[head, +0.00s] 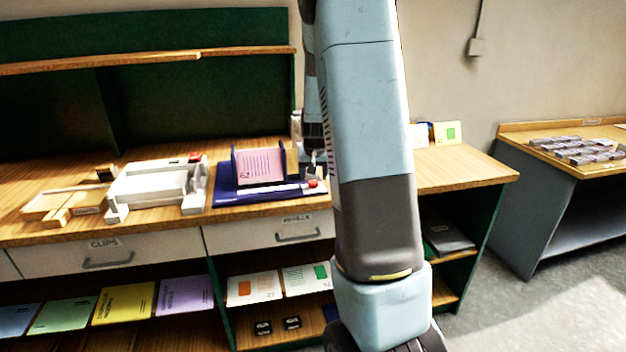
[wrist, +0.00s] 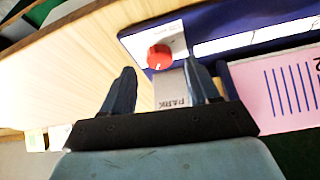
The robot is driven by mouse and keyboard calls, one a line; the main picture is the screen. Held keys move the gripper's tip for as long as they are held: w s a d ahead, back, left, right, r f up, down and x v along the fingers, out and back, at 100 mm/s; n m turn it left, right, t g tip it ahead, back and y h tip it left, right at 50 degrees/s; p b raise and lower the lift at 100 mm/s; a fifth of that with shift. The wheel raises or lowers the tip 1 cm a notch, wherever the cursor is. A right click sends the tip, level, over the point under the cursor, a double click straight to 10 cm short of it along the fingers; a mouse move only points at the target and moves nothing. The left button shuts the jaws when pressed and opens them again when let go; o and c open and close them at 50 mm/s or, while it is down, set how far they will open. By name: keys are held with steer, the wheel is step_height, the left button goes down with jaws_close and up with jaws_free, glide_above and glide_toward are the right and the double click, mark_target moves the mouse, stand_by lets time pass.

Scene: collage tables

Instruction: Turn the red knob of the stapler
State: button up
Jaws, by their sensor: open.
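The stapler is a dark blue device (head: 225,192) on the desk in the head view, holding a pink sheet (head: 262,167). Its red knob (head: 312,183) is at its right end, close beside my arm. In the wrist view the round red knob (wrist: 158,57) sits on a white plate, with a small pale mark on its face. A grey piece marked PARK (wrist: 172,90) lies just below it. My gripper (wrist: 160,72) is open and empty, its two dark fingers either side of the knob in the picture. I cannot tell whether they touch it.
A white device (head: 150,187) with a small red part stands left of the stapler, near a wooden tray (head: 60,204). Drawers and shelves with coloured booklets (head: 124,303) lie below. A grey side table (head: 560,165) with small blocks stands at right.

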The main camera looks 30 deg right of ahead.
steer(key=v, duration=1)
steer(key=shift+r, duration=0.25)
steer(key=shift+s+a, duration=0.1)
steer(key=shift+s, duration=0.05)
